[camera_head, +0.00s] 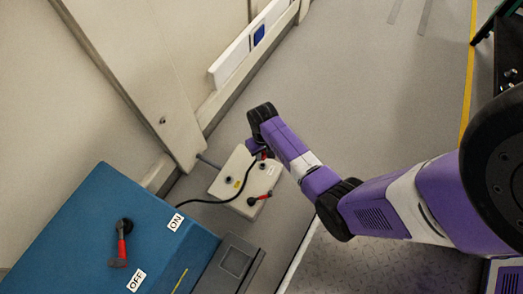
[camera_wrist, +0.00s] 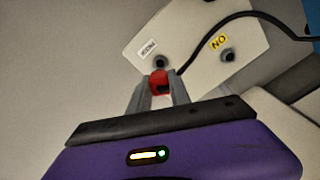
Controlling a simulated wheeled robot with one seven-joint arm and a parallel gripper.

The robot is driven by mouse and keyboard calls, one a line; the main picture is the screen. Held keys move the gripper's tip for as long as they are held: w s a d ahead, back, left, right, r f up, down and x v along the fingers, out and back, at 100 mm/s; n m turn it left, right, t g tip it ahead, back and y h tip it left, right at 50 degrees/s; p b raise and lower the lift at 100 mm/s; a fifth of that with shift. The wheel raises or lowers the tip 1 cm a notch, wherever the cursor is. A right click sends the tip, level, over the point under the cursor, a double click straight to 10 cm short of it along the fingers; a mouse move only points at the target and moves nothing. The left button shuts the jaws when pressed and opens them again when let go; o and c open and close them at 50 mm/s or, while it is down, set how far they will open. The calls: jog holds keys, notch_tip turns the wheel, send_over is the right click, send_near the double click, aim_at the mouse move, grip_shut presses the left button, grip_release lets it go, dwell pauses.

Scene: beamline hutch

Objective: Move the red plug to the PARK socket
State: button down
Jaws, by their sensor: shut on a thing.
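My gripper (camera_wrist: 160,88) is shut on the red plug (camera_wrist: 160,80) in the wrist view. A black cable runs from the plug up and to the right. The plug is right below a dark round socket (camera_wrist: 160,61) on a pale box (camera_wrist: 190,25). That socket has a white label (camera_wrist: 147,49), too blurred to read surely. I cannot tell whether the plug is touching or inside the socket. A second dark socket (camera_wrist: 227,55) is to the right by a yellow label (camera_wrist: 218,42). In the head view my gripper (camera_head: 261,152) is at the far edge of the pale box (camera_head: 228,178).
A blue cabinet (camera_head: 75,215) with a red-handled lever (camera_head: 122,245) and ON and OFF labels stands at lower left. A small red-and-black part (camera_head: 260,199) sits on the pale box's near side. A wall with a rail (camera_head: 240,60) lies behind. Open floor (camera_head: 370,90) is at right.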

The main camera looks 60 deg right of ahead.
jog(key=shift+f+b, duration=2.85)
jog(key=shift+b, duration=0.05)
jog(key=shift+f+b, duration=0.3)
jog(key=shift+f, duration=0.2)
jog(key=c, duration=1.1)
grip_release()
notch_tip(320, 180, up, 8)
jog(key=p, duration=0.5)
jog(key=shift+f, duration=0.1)
